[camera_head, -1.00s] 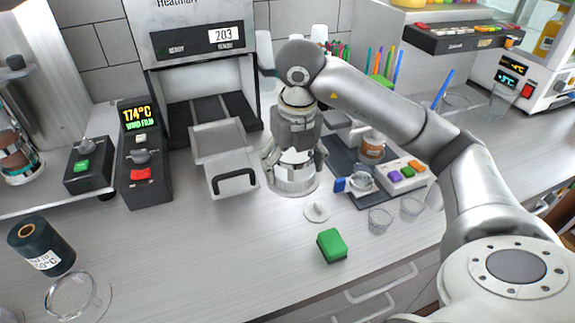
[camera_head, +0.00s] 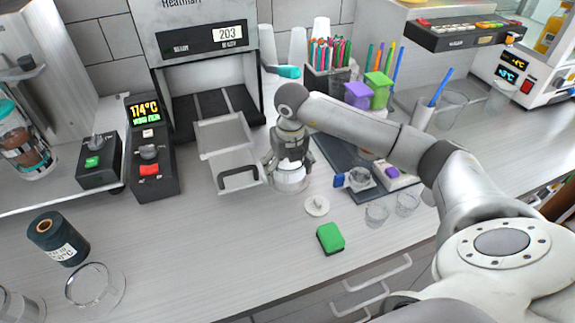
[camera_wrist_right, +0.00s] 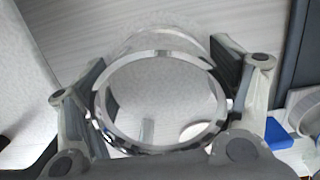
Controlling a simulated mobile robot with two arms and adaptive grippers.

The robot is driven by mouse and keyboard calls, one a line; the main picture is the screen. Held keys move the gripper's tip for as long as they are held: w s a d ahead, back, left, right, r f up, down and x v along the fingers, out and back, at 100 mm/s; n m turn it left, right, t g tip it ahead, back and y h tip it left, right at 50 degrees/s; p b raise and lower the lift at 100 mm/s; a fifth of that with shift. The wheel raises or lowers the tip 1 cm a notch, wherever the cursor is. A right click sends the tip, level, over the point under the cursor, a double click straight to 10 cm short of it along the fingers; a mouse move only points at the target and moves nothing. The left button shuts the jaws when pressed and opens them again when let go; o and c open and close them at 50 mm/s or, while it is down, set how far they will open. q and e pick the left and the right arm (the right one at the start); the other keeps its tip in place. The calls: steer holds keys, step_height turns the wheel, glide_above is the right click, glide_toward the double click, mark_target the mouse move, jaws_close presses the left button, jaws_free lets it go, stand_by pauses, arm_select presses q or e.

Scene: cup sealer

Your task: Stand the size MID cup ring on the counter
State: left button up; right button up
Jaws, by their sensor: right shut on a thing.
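My right gripper (camera_head: 290,165) points down over the counter, right of the grey drawer tray. Its fingers are shut on a shiny silver ring, the cup ring (camera_head: 290,184). In the right wrist view the ring (camera_wrist_right: 160,52) fills the space between the two fingers of the right gripper (camera_wrist_right: 160,95), and pale counter shows through its opening. No size mark is legible on it. The ring is close to the counter (camera_head: 200,240); I cannot tell whether it touches. My left gripper is not in view.
The drawer tray (camera_head: 228,150) of the sealing machine (camera_head: 205,50) is just left of the gripper. A white knobbed disc (camera_head: 317,205), green block (camera_head: 330,237) and clear cups (camera_head: 377,214) lie near. A dark mat (camera_head: 335,160) is behind. Another clear ring (camera_head: 95,285) lies front left.

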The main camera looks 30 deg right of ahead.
steer(key=shift+f, duration=0.1)
steer(key=o, duration=1)
steer(key=shift+r, duration=0.5)
steer(key=r, duration=0.2)
steer(key=r+b, duration=0.1)
steer(key=r, duration=0.1)
steer(key=s+r+b, duration=0.1)
steer(key=r, duration=0.1)
steer(key=shift+a+r, duration=0.15)
steer(key=shift+r, duration=0.25)
steer(key=shift+f, duration=0.1)
